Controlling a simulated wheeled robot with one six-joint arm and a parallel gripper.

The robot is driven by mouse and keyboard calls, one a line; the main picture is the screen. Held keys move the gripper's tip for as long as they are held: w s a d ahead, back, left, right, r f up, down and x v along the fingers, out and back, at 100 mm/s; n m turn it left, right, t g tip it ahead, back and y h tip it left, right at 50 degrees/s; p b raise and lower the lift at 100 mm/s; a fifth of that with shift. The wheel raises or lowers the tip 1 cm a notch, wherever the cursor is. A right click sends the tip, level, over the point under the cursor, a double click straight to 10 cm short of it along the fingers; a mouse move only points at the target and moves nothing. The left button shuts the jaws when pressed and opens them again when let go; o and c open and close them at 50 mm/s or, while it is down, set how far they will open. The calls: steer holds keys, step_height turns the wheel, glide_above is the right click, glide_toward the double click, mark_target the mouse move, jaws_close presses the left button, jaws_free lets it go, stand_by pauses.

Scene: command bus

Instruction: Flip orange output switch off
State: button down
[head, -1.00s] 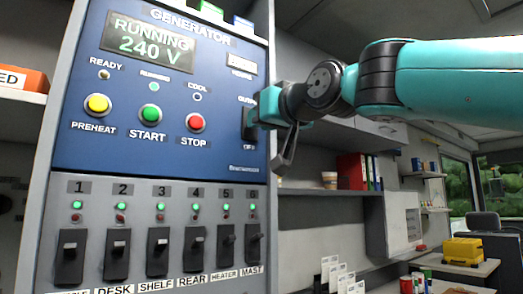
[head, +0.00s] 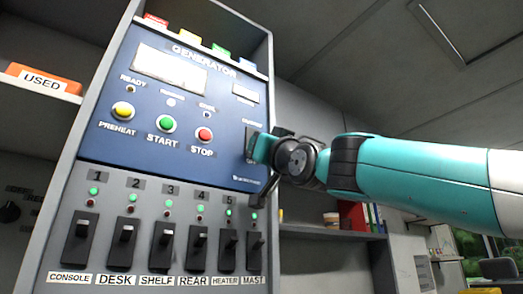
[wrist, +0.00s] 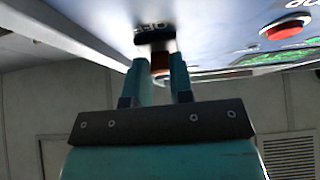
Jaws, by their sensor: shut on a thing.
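The blue generator panel (head: 220,150) stands at the left in the head view. The output switch's dark plate (head: 250,136) is at its right edge, mostly covered by my gripper (head: 258,150). My gripper is shut on this switch. The lever's exact position is hidden. The generator display (head: 170,72) is washed out white and unreadable.
A red stop button (head: 205,134) and green start button (head: 165,124) sit left of the switch. A row of several black breakers, including the mast breaker (head: 254,252), lies below, close under my gripper. A shelf (head: 330,233) stands behind; open air is to the right.

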stand_by(0.3)
steer(key=c, duration=1)
jaws_free()
steer(key=b+v, duration=0.7)
steer(key=v, duration=1)
steer(key=shift+s+d+f, duration=0.1)
steer(key=shift+d+f, duration=0.05)
